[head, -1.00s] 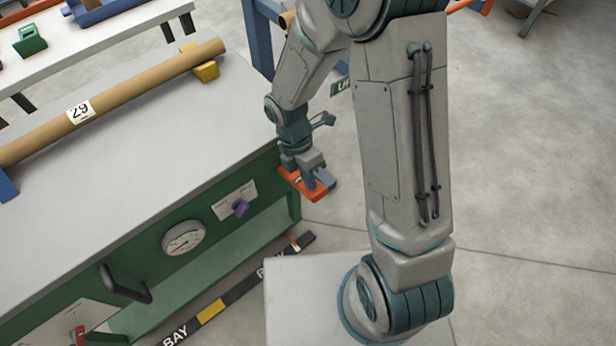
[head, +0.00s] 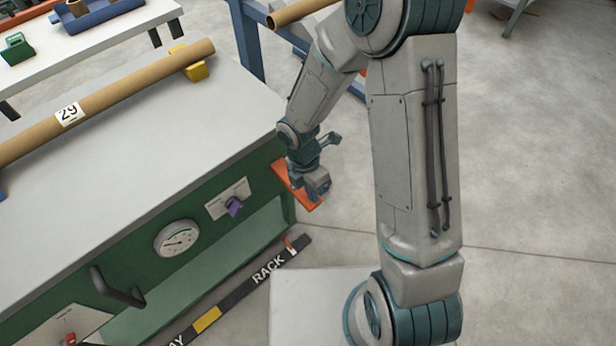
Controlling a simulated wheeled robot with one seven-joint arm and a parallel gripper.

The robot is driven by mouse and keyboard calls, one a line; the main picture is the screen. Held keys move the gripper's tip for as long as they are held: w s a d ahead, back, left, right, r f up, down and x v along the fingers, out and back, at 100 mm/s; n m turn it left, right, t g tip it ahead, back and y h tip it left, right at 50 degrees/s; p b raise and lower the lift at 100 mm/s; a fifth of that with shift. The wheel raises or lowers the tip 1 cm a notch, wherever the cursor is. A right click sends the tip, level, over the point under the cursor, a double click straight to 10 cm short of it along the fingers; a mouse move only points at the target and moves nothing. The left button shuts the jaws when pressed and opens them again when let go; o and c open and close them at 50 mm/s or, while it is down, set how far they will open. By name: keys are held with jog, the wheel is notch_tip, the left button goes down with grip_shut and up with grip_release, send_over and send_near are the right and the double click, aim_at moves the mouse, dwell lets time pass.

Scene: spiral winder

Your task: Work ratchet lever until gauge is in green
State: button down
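The gauge (head: 177,239) is a round white dial on the green front of the bench. Its needle seems to lie toward the lower left; its colour bands are too small to read. An orange bar (head: 288,178) sticks out at the bench's right end and may be the ratchet lever; I cannot be sure. My gripper (head: 317,190) is at the outer part of this bar and hides some of it. I cannot tell whether the fingers touch it or are closed.
A purple knob (head: 234,206), a black bent handle (head: 118,291) and a red switch (head: 71,338) are on the bench front. A brown tube numbered 29 (head: 110,98) lies along the bench top, near a yellow block (head: 196,70). A blue frame stands behind. Floor at right is clear.

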jog(key=shift+s+a+f+b, duration=0.15)
jog(key=shift+f+b, duration=0.1)
jog(key=shift+f, duration=0.5)
jog(key=shift+s+a+f+b, duration=0.1)
jog(key=shift+f+b, duration=0.15)
jog(key=shift+f, duration=0.5)
jog(key=shift+s+f, duration=0.1)
jog(key=shift+f, duration=0.05)
jog(key=shift+s+d+f, duration=0.1)
jog(key=shift+d, duration=0.05)
notch_tip(320, 180, up, 14)
jog(key=s+d+p, duration=0.2)
jog(key=s+p, duration=0.1)
jog(key=p, duration=0.3)
jog(key=shift+d, duration=0.3)
jog(key=shift+w, duration=0.1)
dwell(0.3)
